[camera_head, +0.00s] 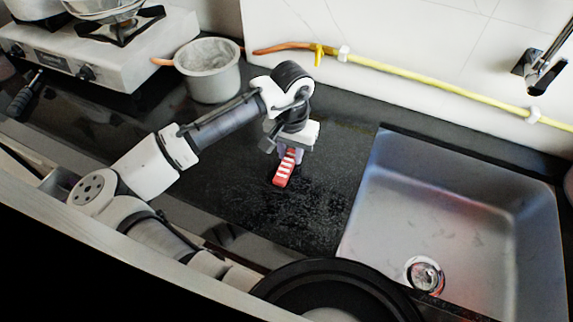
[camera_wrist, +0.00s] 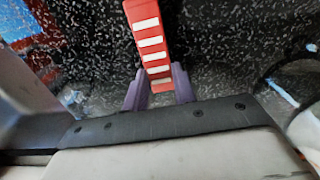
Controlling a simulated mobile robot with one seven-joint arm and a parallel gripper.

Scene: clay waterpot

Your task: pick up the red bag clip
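The red bag clip (camera_head: 285,168) has white stripes and is at the middle of the dark counter, below my gripper (camera_head: 291,156). In the wrist view the clip (camera_wrist: 152,45) runs from the top edge down between my two purple fingers (camera_wrist: 159,90). The fingers lie close against both sides of its near end, and my gripper looks shut on it. The clip's near end is partly hidden by the gripper. I cannot tell whether the clip rests on the counter or is slightly raised.
A steel sink (camera_head: 470,215) is to the right. A grey pot (camera_head: 209,75) stands behind my arm, beside a white gas stove (camera_head: 95,55) at the upper left. A black round pan (camera_head: 335,285) is at the front. A yellow hose (camera_head: 430,80) runs along the wall. Counter around the clip is clear.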

